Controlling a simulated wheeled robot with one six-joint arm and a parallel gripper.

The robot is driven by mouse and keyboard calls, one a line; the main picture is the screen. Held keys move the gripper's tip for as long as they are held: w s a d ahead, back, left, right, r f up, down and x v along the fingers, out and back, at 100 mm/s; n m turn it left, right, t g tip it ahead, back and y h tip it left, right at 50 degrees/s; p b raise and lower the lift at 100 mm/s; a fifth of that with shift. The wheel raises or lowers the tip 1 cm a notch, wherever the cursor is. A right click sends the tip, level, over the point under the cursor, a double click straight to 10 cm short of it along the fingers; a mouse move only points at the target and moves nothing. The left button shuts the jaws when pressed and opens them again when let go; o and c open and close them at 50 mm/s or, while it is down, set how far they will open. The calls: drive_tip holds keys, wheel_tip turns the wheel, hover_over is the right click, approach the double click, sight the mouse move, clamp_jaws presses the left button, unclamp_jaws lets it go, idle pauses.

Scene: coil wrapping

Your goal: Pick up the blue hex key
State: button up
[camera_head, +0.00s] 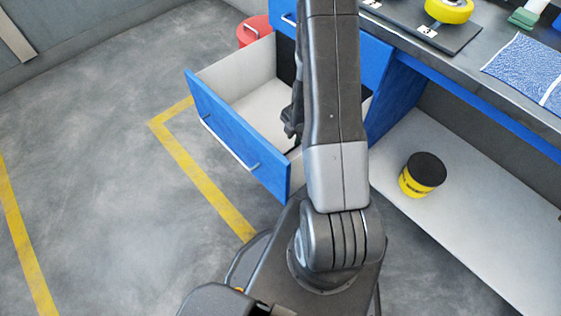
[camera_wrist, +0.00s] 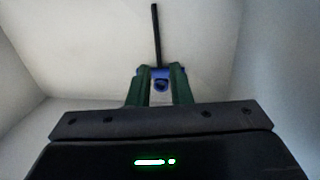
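The blue hex key has a blue cross-handle (camera_wrist: 160,73) and a long thin black shaft (camera_wrist: 156,35) in the wrist view. The shaft points away from my gripper, toward the top of the picture. My gripper (camera_wrist: 160,80) has its two dark green fingers close together, with the blue middle of the handle filling the narrow gap between them. It looks shut on the handle, whose ends show just past the fingers. In the head view, my arm reaches into the open blue drawer (camera_head: 230,140) and hides the key and most of my gripper.
The pale drawer walls (camera_wrist: 280,60) stand close on both sides. A red bin (camera_head: 255,30) is behind the drawer. A yellow and black container (camera_head: 422,175) stands on the lower shelf. The workbench above holds a yellow roll (camera_head: 449,10) and a blue patterned cloth (camera_head: 525,70).

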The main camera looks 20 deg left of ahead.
sight(289, 151)
drive_tip(key=shift+w+a+f+b, duration=0.1)
drive_tip(key=shift+a+f+b, duration=0.15)
drive_tip(key=shift+f+b, duration=0.95)
drive_tip(key=shift+w+a+f+b, duration=0.1)
drive_tip(key=shift+a+f+b, duration=0.15)
drive_tip(key=shift+f+b, duration=0.95)
drive_tip(key=shift+w+a+f+b, duration=0.1)
drive_tip(key=shift+a+f+b, duration=0.35)
drive_tip(key=shift+f, duration=1.3)
drive_tip(key=shift+d, duration=0.2)
drive_tip(key=shift+r, duration=0.1)
clamp_jaws()
